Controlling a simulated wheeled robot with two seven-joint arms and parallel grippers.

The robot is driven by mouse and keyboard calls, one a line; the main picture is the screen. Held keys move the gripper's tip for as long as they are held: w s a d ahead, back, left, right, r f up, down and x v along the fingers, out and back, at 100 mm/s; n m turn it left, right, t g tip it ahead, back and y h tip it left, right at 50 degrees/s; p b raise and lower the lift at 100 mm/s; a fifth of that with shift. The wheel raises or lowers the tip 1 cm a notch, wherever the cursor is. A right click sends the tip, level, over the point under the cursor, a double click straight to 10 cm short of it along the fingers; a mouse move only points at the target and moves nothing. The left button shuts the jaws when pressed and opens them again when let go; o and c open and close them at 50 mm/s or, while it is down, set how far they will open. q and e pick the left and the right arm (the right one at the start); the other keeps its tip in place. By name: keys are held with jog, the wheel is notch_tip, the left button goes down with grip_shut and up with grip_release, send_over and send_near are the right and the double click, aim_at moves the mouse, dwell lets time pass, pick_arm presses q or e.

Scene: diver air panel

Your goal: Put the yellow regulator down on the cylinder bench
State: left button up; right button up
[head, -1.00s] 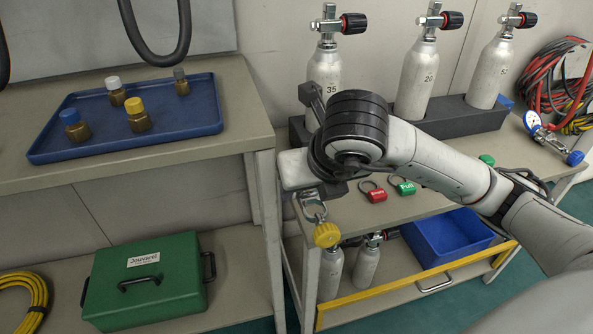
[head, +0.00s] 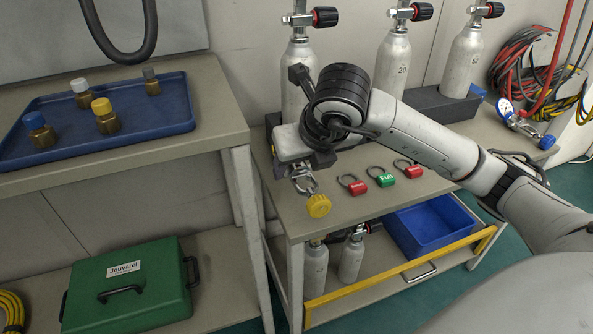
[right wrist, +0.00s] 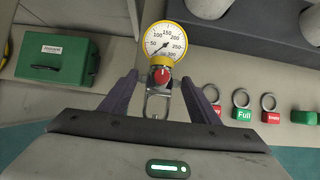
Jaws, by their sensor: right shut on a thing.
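The yellow regulator (head: 319,205) hangs from my right gripper (head: 303,168) over the front left corner of the cylinder bench (head: 400,205). In the right wrist view the regulator (right wrist: 165,45) shows a round yellow-rimmed gauge, a red knob and a silver yoke. The right gripper (right wrist: 160,88) is shut on it, with the yoke between its fingers. I cannot tell how far it is above the bench top. My left gripper is not in view.
Silver cylinders (head: 391,62) stand in a dark rack at the bench's back. Red and green tagged shackles (head: 383,177) lie right of the regulator. A blue-handled gauge (head: 520,122) lies at the right end. A side table with a blue tray (head: 180,122) stands left.

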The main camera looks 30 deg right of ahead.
jog(key=shift+w+d, duration=0.35)
jog(key=shift+d, duration=0.1)
jog(key=shift+w+d, duration=0.15)
jog(key=shift+w, duration=0.05)
jog(key=shift+s+f+b, duration=0.1)
jog(key=shift+f+b, duration=0.65)
jog(key=shift+b, duration=0.3)
dwell(0.3)
jog(key=shift+f+b, duration=0.55)
jog(key=shift+b, duration=0.2)
jog(key=shift+f+b, duration=0.4)
jog(key=shift+b, duration=0.05)
